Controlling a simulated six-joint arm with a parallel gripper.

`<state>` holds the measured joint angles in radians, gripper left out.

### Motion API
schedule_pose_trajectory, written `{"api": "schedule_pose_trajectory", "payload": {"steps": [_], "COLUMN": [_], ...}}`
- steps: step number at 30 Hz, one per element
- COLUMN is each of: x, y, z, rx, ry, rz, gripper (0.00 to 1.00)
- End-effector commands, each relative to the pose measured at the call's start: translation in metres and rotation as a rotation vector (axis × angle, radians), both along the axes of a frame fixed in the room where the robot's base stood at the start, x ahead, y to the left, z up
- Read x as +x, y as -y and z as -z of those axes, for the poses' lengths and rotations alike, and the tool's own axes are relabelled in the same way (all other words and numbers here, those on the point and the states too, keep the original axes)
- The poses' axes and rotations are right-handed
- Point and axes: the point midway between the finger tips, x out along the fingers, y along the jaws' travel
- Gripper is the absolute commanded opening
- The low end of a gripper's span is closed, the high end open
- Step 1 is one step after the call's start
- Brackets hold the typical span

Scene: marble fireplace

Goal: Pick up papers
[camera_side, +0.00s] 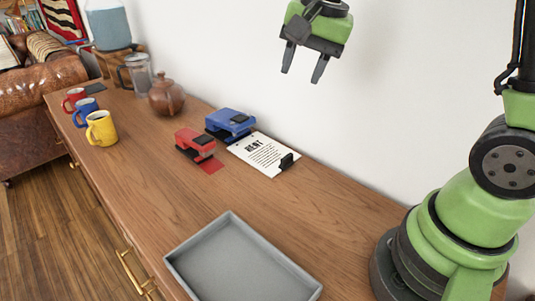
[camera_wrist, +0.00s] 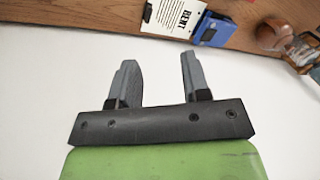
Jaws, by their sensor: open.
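A white paper sheet headed "RENT" (camera_side: 262,154) lies on the wooden sideboard with a small black clip or holder (camera_side: 287,161) at its right edge. The sheet also shows at the top of the wrist view (camera_wrist: 172,16). My gripper (camera_side: 303,77) is open and empty, its two grey fingers pointing down, well above the sideboard near the wall. In the wrist view its fingers (camera_wrist: 157,75) stand apart with nothing between them. The paper lies below and to the left of my gripper in the side view.
A blue hole punch or stapler (camera_side: 230,123) touches or nearly touches the paper's left end; a red one (camera_side: 196,143) stands beside it. A grey tray (camera_side: 240,262) sits in front. A brown teapot (camera_side: 166,94), a glass press (camera_side: 138,72) and several mugs (camera_side: 101,128) stand farther left.

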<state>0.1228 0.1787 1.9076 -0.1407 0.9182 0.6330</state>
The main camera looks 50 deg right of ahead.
Motion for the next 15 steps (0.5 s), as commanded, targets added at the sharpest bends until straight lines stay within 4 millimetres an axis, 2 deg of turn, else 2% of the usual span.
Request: {"api": "schedule_pose_trajectory", "payload": {"steps": [1, 3, 6, 12, 15], "x": [0.014, 0.030, 0.048, 0.063, 0.065], "y": [0.008, 0.018, 0.031, 0.050, 0.054], "z": [0.019, 0.042, 0.079, 0.137, 0.151], "rx": [0.009, 0.020, 0.028, 0.033, 0.032], "ry": [-0.048, -0.098, -0.167, -0.256, -0.275], "rz": [0.064, 0.155, 0.277, 0.452, 0.493], "gripper": [0.43, 0.43, 0.43, 0.43, 0.43]}}
